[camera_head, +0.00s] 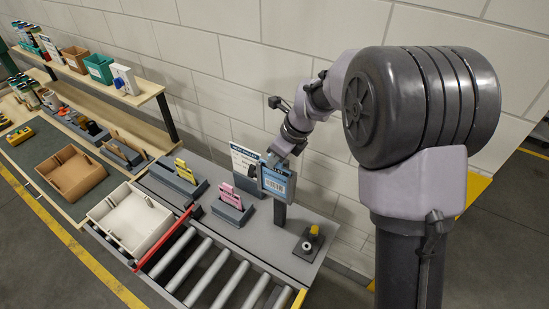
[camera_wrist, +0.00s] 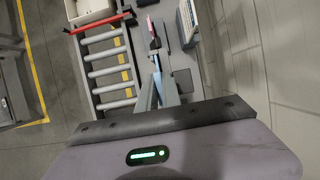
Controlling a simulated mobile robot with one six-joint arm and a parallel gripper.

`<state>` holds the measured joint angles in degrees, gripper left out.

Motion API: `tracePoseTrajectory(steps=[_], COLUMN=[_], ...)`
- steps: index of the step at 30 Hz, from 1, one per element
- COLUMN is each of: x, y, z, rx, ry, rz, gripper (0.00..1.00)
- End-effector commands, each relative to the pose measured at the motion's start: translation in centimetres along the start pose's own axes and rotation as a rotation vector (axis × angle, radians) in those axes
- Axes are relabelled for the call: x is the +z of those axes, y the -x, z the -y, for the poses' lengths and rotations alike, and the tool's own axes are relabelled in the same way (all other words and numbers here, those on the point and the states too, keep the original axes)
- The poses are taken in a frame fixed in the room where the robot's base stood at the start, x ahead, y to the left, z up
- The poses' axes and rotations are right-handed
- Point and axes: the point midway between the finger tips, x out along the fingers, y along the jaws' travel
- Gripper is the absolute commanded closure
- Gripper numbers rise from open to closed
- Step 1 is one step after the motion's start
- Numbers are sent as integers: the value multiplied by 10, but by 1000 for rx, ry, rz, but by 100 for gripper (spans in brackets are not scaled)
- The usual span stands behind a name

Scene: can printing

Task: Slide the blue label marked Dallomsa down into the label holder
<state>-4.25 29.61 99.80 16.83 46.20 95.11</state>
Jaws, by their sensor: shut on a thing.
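My gripper (camera_head: 276,158) is shut on the top of the blue label (camera_head: 275,183), which stands upright with a pale printed panel; its wording is too small to read. The label is right in front of the label holder, whose dark post (camera_head: 279,216) shows below it on the grey bench. I cannot tell how deep the label sits in the holder, as the two overlap here. In the wrist view my gripper (camera_wrist: 156,66) points away from the camera, with a thin blue edge between its fingertips.
A yellow label (camera_head: 184,169) and a pink label (camera_head: 231,195) stand in dark blocks to the left. A printed board (camera_head: 241,158) stands close behind my gripper. Rollers (camera_head: 208,268) and a white tray (camera_head: 131,222) are in front.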

Motion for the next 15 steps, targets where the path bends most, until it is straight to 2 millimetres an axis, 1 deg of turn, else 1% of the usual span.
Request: tracePoseTrajectory(steps=[5,6,8,9,10,15], x=[0,0,0,0,0,0], y=[0,0,0,0,0,0], z=[0,0,0,0,0,0], rx=[0,0,0,0,0,0], ry=[0,0,0,0,0,0], rz=[0,0,0,0,0,0], gripper=[100,88,76,68,66,66])
